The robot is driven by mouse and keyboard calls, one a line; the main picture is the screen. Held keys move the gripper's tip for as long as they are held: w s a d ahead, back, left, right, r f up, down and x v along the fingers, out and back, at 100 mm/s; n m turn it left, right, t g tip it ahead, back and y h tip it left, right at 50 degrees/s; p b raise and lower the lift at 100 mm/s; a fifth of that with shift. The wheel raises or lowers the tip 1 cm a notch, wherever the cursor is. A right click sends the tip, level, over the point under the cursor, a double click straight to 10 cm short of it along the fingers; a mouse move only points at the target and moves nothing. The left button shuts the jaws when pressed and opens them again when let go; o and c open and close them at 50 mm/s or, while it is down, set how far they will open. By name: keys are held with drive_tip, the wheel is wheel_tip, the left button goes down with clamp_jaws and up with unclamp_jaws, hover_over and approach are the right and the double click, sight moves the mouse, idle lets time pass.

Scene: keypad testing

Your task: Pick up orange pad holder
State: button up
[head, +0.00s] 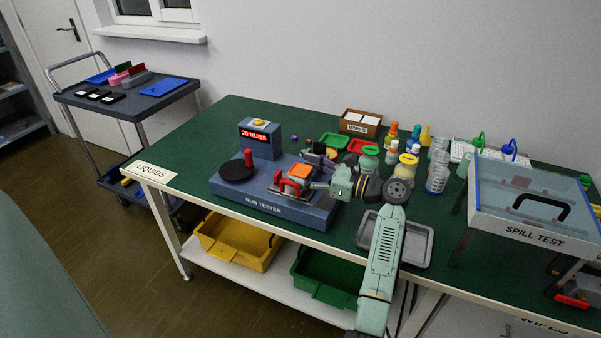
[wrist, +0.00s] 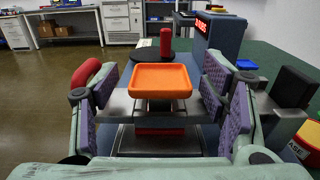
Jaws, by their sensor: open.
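The orange pad holder (head: 300,171) is a small shallow square tray on the rub tester (head: 262,202), a blue machine on the green table. In the wrist view the orange pad holder (wrist: 160,81) sits level in the middle, on a grey metal part of the tester. My gripper (wrist: 165,90) is open, its purple-padded fingers on either side of the holder with gaps visible. In the head view my gripper (head: 303,186) reaches in from the right at the tester. The holder's underside is partly hidden.
A red handle (wrist: 88,73) is close to the left finger. The tester's black disc with a red knob (head: 238,168) and its display box (head: 260,138) stand beyond. Bottles (head: 391,135) and the spill test box (head: 533,215) are to the right.

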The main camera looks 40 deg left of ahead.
drive_tip(key=c, duration=1.4)
drive_tip(key=shift+c, duration=0.2)
